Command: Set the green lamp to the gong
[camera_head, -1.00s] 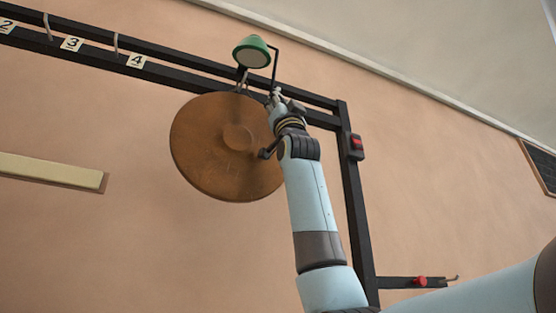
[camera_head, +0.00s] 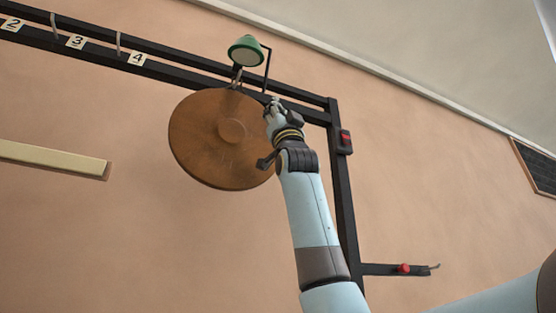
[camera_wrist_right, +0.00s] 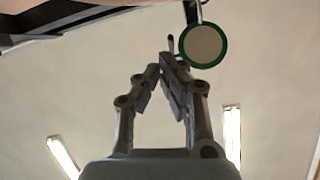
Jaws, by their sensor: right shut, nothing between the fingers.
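The green lamp (camera_head: 246,50) has a cone shade with a pale underside and sits on a thin black bent arm at the top of the rack. In the right wrist view the lamp (camera_wrist_right: 203,45) shows from below as a pale disc with a green rim. The gong (camera_head: 212,140) is a round bronze-brown disc hanging under the rack's bars, below the lamp. My right gripper (camera_head: 274,104) is in front of the gong's upper right edge, below the lamp arm. Its fingers (camera_wrist_right: 168,68) are closed together with nothing between them. Whether they touch the lamp arm is unclear. My left gripper is out of view.
The black rack (camera_head: 300,105) has two bars with number plates 2, 3 and 4 (camera_head: 137,59) and hooks. A red-buttoned box (camera_head: 345,141) is on its right post. A lower side arm carries a red knob (camera_head: 403,268). A pale bar (camera_head: 55,160) is at left.

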